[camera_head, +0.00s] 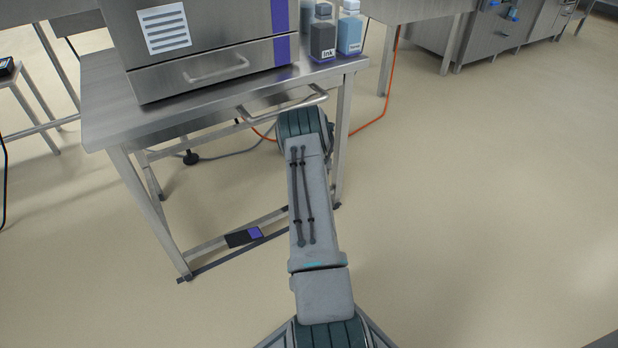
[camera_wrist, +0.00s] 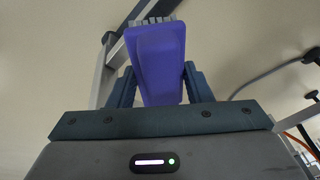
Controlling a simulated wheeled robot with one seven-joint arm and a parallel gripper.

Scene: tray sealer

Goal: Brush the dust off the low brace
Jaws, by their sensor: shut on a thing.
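My gripper (camera_wrist: 158,88) is shut on a purple brush (camera_wrist: 160,60) in the wrist view, one finger on each side of it. The brush's pale grey bristles point up and away, towards the top of the picture. The low brace (camera_head: 208,246) runs between the table's legs near the floor in the head view. A dark piece with a purple patch (camera_head: 243,237) sits at the brace. I cannot make out dust, or whether the bristles touch anything.
A steel table (camera_head: 105,105) carries a tray sealer (camera_head: 205,45) and ink bottles (camera_head: 323,38). A rail handle (camera_head: 285,105) juts from its front edge beside my arm. A grey cable (camera_head: 230,155) and an orange cable (camera_head: 385,115) lie beyond. The floor at right is clear.

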